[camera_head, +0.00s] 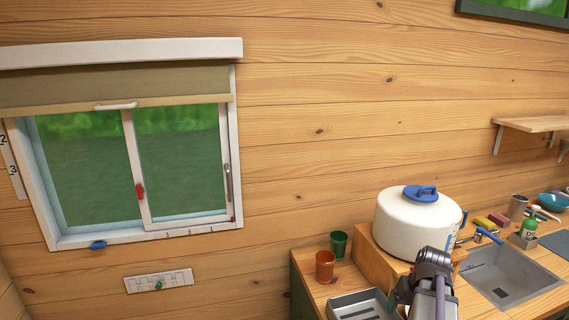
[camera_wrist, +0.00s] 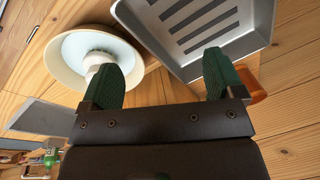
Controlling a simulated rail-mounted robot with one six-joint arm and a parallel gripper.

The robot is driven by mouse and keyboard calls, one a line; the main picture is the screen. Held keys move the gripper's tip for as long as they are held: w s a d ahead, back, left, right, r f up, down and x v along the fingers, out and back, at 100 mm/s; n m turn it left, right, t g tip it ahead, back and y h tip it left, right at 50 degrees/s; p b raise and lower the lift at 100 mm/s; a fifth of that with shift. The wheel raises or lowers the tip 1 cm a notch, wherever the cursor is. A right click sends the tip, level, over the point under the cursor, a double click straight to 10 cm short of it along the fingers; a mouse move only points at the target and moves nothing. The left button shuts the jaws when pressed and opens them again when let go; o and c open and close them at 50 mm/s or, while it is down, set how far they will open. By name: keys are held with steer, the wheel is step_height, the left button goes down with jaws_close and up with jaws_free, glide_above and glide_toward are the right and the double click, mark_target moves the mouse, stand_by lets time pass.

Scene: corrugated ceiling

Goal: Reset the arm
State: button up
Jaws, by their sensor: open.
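My gripper (camera_head: 400,292) shows in the head view at the bottom, at the end of my dark grey arm, over the counter by the grey tray. In the wrist view, its two green fingers stand wide apart with nothing between them, so my gripper (camera_wrist: 160,72) is open and empty. Its fingertips overlap the tray and a round cream lamp-like thing in that view; I cannot tell whether anything is touched.
A slotted grey tray (camera_head: 362,304), an orange cup (camera_head: 325,266) and a green cup (camera_head: 338,244) are left of my arm. A white tank (camera_head: 405,222) stands close behind it. A sink (camera_head: 508,275) lies right. A cream lamp-like thing (camera_wrist: 70,63) shows in the wrist view.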

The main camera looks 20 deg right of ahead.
steer(key=w+a+n, duration=0.2)
steer(key=a, duration=1.5)
steer(key=w+a+n+g, duration=0.1)
steer(key=w+a+n, duration=0.1)
steer(key=a, duration=1.6)
steer(key=shift+a+f+n+g+h, duration=0.2)
steer(key=shift+a+n+g+h, duration=0.15)
steer(key=shift+n, duration=0.45)
